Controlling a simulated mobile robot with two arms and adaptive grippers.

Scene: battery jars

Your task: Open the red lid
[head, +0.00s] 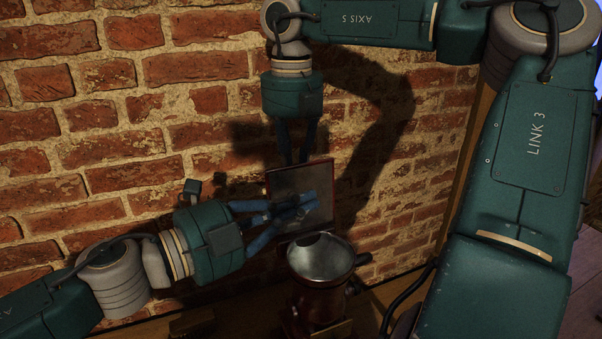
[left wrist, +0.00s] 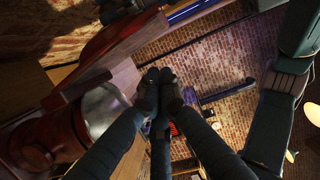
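A dark red jar (head: 318,302) with a round, grey, shiny top (head: 320,258) stands at the lower middle of the head view. Its square red-edged lid (head: 331,185) stands raised, nearly upright, behind the top. My left gripper (head: 300,208) reaches in from the left in front of the lid's shiny inner face, which seems to reflect the fingers. In the left wrist view its fingertips (left wrist: 158,90) are together with nothing visible between them; the jar (left wrist: 55,135) is at left. My right gripper (head: 295,160) points down at the lid's top edge, fingers apart, tips partly hidden.
A brick wall (head: 100,120) rises close behind the lid and both grippers. My large right arm fills the right side of the head view. The lower area is dark.

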